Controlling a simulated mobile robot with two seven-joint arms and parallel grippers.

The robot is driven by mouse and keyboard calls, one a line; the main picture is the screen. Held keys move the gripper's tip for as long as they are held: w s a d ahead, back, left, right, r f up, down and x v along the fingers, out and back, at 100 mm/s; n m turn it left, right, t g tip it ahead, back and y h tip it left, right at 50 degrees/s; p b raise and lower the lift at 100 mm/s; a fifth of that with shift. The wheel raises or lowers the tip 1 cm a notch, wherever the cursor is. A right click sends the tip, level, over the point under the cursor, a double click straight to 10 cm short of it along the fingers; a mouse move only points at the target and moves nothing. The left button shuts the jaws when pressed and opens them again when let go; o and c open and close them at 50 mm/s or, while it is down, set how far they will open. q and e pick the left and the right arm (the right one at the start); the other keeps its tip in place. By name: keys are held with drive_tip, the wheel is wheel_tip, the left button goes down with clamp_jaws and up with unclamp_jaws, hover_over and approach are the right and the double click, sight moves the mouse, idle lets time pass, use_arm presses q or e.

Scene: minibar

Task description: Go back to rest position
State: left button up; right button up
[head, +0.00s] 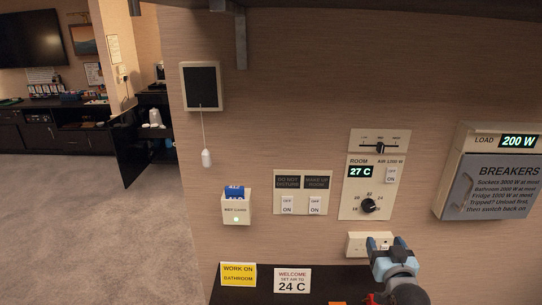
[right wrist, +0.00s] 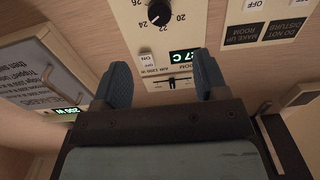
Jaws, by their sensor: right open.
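My right gripper (head: 388,256) is in the lower right of the head view, in front of the wall below the room thermostat panel (head: 372,180). In the right wrist view the gripper (right wrist: 162,76) has its two blue-grey fingers apart with nothing between them. The thermostat panel also shows there upside down, with its dial (right wrist: 159,13) beyond the fingers. The thermostat display reads 27 C. A small white switch plate (head: 358,243) is partly hidden behind the right gripper. My left gripper is in neither view.
A breaker box (head: 487,182) sticks out from the wall at right, its load display reading 200 W. A key card holder (head: 236,209) and two labelled switches (head: 301,194) are left of the thermostat. Signs (head: 292,280) stand on a dark ledge below. Open carpet (head: 100,220) lies left.

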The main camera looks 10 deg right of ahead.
drive_tip(key=s+a+f+n+g+y+p, duration=0.1)
drive_tip(key=s+a+f+n+g+y, duration=0.1)
drive_tip(key=s+a+f, duration=0.8)
drive_tip(key=s+a+f+n+g+y+p, duration=0.1)
drive_tip(key=s+a+f+n+g+y, duration=0.2)
drive_tip(key=s+a+f, duration=0.7)
drive_tip(key=s+g+y, duration=0.1)
drive_tip(key=s+y, duration=0.1)
drive_tip(key=s, duration=0.2)
drive_tip(key=shift+s+a+f+n+g, duration=0.2)
drive_tip(key=shift+f+n+g, duration=0.1)
drive_tip(key=shift+f, duration=0.1)
drive_tip(key=shift+d, duration=0.1)
